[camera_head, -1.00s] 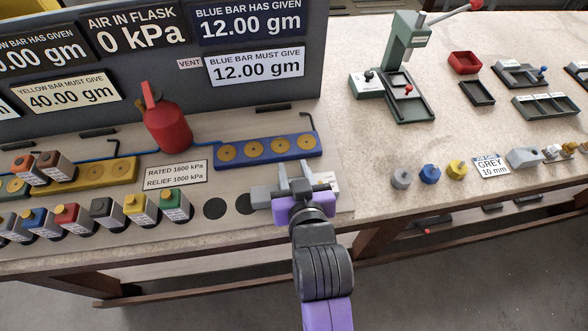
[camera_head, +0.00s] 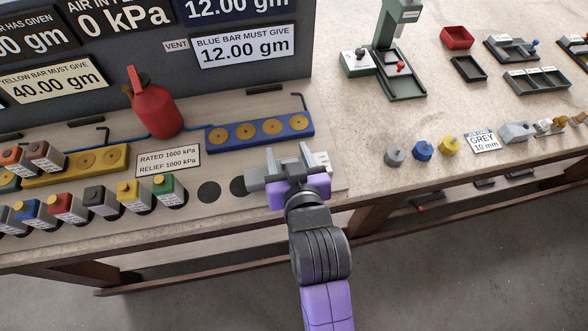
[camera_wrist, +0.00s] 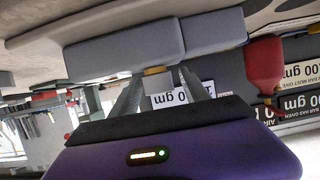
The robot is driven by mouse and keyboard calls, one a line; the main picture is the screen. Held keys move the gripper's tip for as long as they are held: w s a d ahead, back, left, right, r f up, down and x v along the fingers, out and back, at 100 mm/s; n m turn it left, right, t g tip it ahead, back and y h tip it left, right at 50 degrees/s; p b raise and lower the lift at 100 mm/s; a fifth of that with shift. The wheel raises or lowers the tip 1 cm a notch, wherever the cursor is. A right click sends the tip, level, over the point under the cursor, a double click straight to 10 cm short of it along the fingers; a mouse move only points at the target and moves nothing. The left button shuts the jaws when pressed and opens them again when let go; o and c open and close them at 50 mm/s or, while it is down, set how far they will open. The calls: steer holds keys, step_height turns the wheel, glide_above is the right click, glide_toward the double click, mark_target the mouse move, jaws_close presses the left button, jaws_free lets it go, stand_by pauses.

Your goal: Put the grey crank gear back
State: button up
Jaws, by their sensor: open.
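A small grey gear-like piece with a knob on top (camera_head: 395,156) stands on the bench, leftmost in a row with a blue one (camera_head: 422,150) and a yellow one (camera_head: 450,146). I cannot tell for sure that it is the crank gear. My gripper (camera_head: 290,156) is open, well left of that row, at a grey block device (camera_head: 256,174) near the bench's front edge. The wrist view shows large grey blocks (camera_wrist: 125,50) just beyond the fingers (camera_wrist: 158,90) and a small brass-coloured part (camera_wrist: 155,70) between them. My gripper hides part of the device.
A green press (camera_head: 400,75) stands behind. A red flask (camera_head: 155,108), a blue bar (camera_head: 258,129) and several coloured blocks (camera_head: 103,198) are to the left. The bench middle is clear.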

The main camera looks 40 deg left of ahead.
steer(key=v, duration=1.1)
steer(key=shift+b, duration=0.3)
steer(key=s+d+f+m+t+h, duration=0.2)
steer(key=d+f+m, duration=0.1)
steer(key=d, duration=0.8)
steer(key=s+d+f+m+t+h, duration=0.2)
steer(key=d+f+h, duration=0.1)
steer(key=d, duration=0.8)
steer(key=s+d+r+m+t+h, duration=0.1)
steer(key=s+d+r+m+h, duration=0.1)
steer(key=s+d, duration=0.4)
steer(key=s+d+r+m+t+h, duration=0.1)
steer(key=s+d+r+m+h, duration=0.1)
steer(key=s+d, duration=0.5)
steer(key=shift+r+m+h, duration=0.3)
steer(key=shift+m+h, duration=0.2)
steer(key=shift+h, duration=0.1)
